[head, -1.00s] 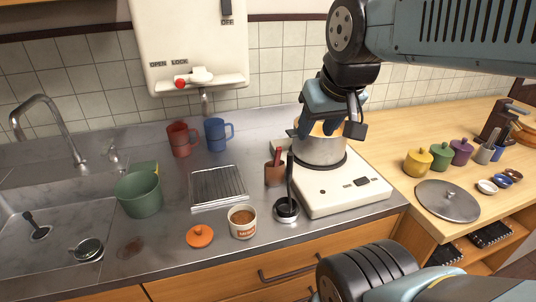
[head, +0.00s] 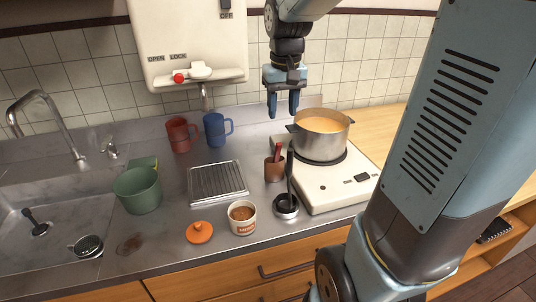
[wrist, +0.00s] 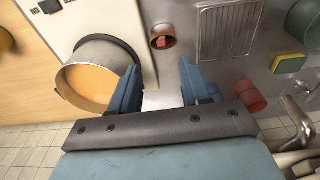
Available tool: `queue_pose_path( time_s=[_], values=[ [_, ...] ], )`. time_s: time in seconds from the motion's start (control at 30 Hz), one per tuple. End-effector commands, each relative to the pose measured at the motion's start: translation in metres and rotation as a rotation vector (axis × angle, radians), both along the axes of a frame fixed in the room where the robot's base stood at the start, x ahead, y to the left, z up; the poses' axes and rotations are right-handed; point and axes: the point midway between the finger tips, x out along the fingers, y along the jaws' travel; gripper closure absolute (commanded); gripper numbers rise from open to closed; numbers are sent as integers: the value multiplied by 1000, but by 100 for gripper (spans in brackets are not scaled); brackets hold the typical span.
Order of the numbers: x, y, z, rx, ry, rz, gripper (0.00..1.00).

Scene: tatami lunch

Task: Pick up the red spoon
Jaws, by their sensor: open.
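The red spoon (head: 278,150) stands in a small brown cup (head: 274,172) beside the stove, with its red handle sticking up. In the wrist view its red end (wrist: 161,43) shows inside the cup (wrist: 168,30). My gripper (head: 283,110) points down, open and empty, above and behind the cup in the head view. In the wrist view my gripper (wrist: 160,88) has its two blue fingers apart, and the cup lies ahead of the gap between them. The spoon's lower part is hidden in the cup.
A pot of orange soup (head: 322,135) stands on the stove (head: 325,190), close to my gripper. A black ladle (head: 290,180) rises from a small holder in front of the cup. A drying rack (head: 217,180), blue mug (head: 215,130) and red mug (head: 180,134) are to the left.

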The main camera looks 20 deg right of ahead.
Motion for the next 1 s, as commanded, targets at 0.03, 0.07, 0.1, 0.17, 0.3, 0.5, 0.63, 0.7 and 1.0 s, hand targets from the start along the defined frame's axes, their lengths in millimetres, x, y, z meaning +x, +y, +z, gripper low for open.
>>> queue_pose_path(
  time_s=[0.03,0.07,0.1,0.17,0.3,0.5,0.63,0.7,1.0],
  values=[
    [10,-1,-7,3,25,-1,53],
    [14,-1,-10,4,37,-1,53],
    [20,-2,-14,6,50,-2,53],
    [27,-2,-19,8,68,-1,53],
    [38,-2,-27,12,92,-1,53],
    [40,-2,-46,13,104,-1,53],
    [40,-2,-68,13,105,-1,53],
    [40,-2,-81,13,105,-1,53],
    [40,-2,-114,13,101,-1,53]
  ],
)
